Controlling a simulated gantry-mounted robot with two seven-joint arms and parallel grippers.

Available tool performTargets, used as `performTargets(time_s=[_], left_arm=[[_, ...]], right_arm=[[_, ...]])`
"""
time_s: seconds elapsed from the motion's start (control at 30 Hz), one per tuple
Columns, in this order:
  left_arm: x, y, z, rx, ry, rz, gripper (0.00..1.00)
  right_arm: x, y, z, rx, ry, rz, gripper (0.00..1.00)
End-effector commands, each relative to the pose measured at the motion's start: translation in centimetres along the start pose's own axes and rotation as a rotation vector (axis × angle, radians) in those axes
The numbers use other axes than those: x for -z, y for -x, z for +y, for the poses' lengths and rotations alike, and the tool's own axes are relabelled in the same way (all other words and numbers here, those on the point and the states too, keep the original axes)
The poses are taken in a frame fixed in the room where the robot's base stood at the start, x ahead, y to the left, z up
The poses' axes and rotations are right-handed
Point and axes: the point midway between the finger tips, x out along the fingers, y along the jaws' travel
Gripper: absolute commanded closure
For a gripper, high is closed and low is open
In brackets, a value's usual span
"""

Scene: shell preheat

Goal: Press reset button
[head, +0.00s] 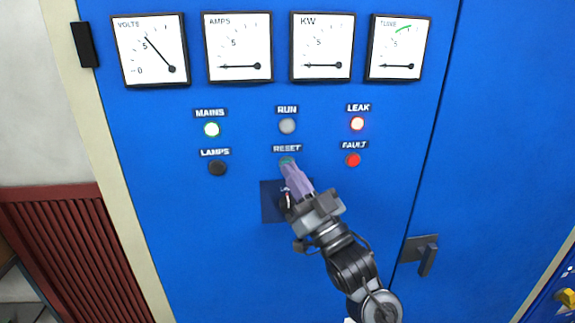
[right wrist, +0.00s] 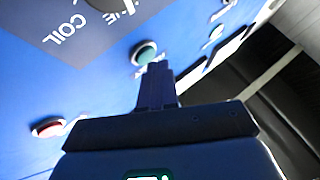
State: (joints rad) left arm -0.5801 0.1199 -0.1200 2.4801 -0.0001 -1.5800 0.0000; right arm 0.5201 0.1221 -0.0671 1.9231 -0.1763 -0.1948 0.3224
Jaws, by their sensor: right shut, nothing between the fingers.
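The reset button (head: 287,161) is a small green button under the RESET label (head: 286,148) on the blue panel. My right gripper (head: 290,168) is shut and empty, with its fingertips at the button's lower edge in the head view and partly covering it. In the right wrist view the green button (right wrist: 145,53) shows just beyond the shut fingertips (right wrist: 157,66). I cannot tell whether they touch. My left gripper is not in view.
A dark plate (head: 270,205) lies below, partly behind my right gripper. A door handle (head: 420,253) sticks out at the lower right. Four-sided gauges (head: 238,48) line the top.

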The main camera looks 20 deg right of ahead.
Motion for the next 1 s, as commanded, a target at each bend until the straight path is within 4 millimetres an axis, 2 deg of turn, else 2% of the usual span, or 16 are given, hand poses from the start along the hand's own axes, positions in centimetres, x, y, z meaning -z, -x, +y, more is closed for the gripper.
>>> performTargets(time_s=[1.0], left_arm=[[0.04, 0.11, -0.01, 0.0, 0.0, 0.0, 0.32]], right_arm=[[-0.45, -0.59, 0.44, 0.0, 0.0, 0.0, 1.0]])
